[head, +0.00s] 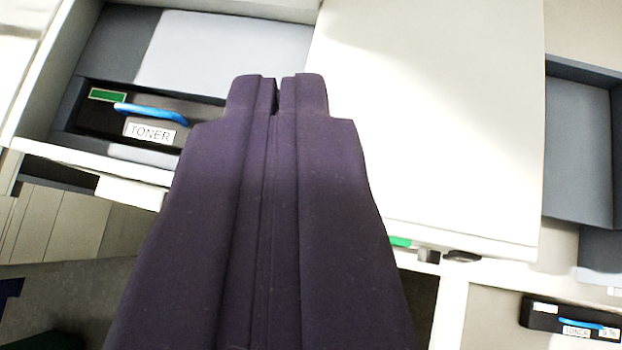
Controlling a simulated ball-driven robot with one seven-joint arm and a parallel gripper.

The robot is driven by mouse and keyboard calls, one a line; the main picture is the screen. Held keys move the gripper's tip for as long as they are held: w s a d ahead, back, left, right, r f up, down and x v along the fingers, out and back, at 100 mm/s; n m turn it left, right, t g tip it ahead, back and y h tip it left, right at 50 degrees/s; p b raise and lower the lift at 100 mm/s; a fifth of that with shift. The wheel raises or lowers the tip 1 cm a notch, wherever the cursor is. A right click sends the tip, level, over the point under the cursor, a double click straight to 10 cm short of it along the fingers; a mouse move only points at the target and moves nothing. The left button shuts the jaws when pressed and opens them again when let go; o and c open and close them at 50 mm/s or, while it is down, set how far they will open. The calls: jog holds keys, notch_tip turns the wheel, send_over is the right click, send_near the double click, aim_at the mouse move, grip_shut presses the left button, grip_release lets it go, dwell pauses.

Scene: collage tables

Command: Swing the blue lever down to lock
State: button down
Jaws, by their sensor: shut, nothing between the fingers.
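A blue lever (152,113) lies across the front of a black toner cartridge (104,118) at the left. The cartridge has a green label and a white "TONER" label, and it sits in a grey recess. A second blue lever (588,323) shows on another black toner cartridge (541,314) at the lower right. My gripper (277,92) is shut and empty, its dark fingers filling the middle of the view. Its tips are to the right of the left lever and appear apart from it. The gripper hides part of the recess and the cartridge's right side.
A large white panel (430,120) stands to the right of my gripper, with a small green mark (400,241) at its lower edge. A grey open compartment (578,150) is at the far right. White frame edges border the left recess. Beige panels (60,225) show at the lower left.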

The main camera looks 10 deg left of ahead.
jog(key=w+d+f+g+y+p, duration=0.1)
jog(key=d+f+g+p, duration=0.1)
jog(key=f, duration=0.3)
jog(key=w+d+f+m+g+y+p, duration=0.1)
jog(key=w+d+f+g+y+p, duration=0.1)
jog(key=d+f+g+p, duration=0.1)
notch_tip(320, 180, down, 4)
jog(key=d+p, duration=0.1)
jog(key=p, duration=0.1)
jog(key=shift+d+r+y+p, duration=0.25)
jog(key=shift+d+y+p, duration=0.05)
jog(key=shift+d, duration=0.1)
jog(key=shift+w, duration=0.1)
jog(key=b+x, duration=0.1)
jog(key=x, duration=0.9)
jog(key=shift+f, duration=0.1)
jog(key=shift+w+a+f, duration=0.1)
jog(key=shift+w+a, duration=0.15)
jog(key=shift+a, duration=0.7)
jog(key=shift+w+a, duration=0.2)
jog(key=shift+a, duration=0.8)
